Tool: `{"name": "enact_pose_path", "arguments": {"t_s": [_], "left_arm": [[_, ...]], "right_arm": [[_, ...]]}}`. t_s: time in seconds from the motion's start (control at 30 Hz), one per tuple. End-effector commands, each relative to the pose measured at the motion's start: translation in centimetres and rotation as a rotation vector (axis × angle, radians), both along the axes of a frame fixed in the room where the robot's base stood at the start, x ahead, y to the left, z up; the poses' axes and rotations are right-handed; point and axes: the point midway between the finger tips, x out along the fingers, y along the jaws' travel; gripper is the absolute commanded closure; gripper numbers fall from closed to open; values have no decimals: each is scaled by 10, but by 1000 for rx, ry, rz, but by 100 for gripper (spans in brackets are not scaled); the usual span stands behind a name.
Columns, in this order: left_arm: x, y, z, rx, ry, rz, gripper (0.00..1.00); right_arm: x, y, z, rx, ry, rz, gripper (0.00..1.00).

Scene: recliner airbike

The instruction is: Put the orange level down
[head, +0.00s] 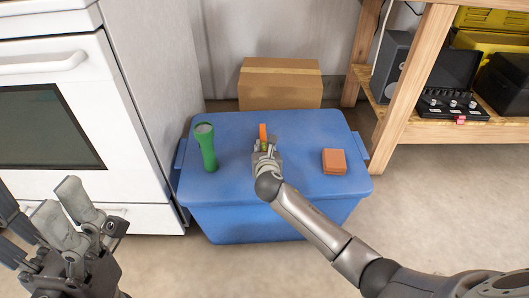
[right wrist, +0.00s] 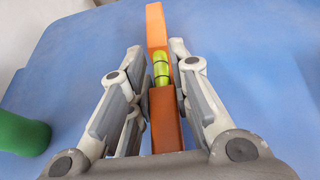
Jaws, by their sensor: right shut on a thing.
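The orange level (head: 263,133) is at my right gripper (head: 264,151) over the middle of the blue bin lid. In the right wrist view the orange level (right wrist: 157,30) has a yellow-green vial and runs between the two fingers of the gripper (right wrist: 162,85), which is shut on it. The level is close to the blue lid (right wrist: 235,50); I cannot tell whether it touches it. My left gripper (head: 62,220) is at the lower left in the head view, its fingers apart and nothing between them.
The blue bin (head: 300,122) also bears a green flashlight (head: 207,148) at left and an orange-brown box (head: 334,161) at right. A cardboard box (head: 280,90) stands behind. A white oven (head: 60,110) is at left and a wooden shelf (head: 408,75) at right.

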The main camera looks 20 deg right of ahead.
Motion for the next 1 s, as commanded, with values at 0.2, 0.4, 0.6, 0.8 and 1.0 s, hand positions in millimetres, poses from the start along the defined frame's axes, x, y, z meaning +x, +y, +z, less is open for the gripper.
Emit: {"name": "enact_pose_path", "arguments": {"t_s": [0.2,0.4,0.6,0.8,1.0], "left_arm": [[0,0,1,0,0,0,31],[0,0,1,0,0,0,31],[0,0,1,0,1,0,31],[0,0,6,0,2,-1,31],[-1,0,25,-1,9,0,31]], "right_arm": [[0,0,-1,-2,0,1,100],[0,0,-1,-1,0,-1,59],[0,0,-1,-1,0,-1,59],[-6,1,5,-2,1,0,59],[-40,9,23,-1,3,2,59]]}}
